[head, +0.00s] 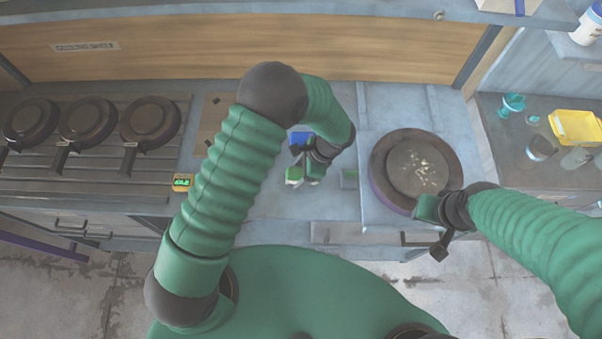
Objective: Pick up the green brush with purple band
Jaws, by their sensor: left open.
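My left gripper (304,168) is open above the counter, left of the round dark pan. A small green and white item (294,175) lies close beside its fingers. I cannot tell which of these is the green brush, as no purple band can be made out on either. I cannot tell whether the gripper touches anything. My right gripper (434,231) is by the lower right edge of the pan. Whether its jaws are open or shut is unclear.
The dark round pan (381,187) stands on a grey slab with pale crumbs in it. Several dark round plates (87,121) line the rack at left. A small box with a green display (182,182) is at the counter edge. A yellow tray (574,145) is at right.

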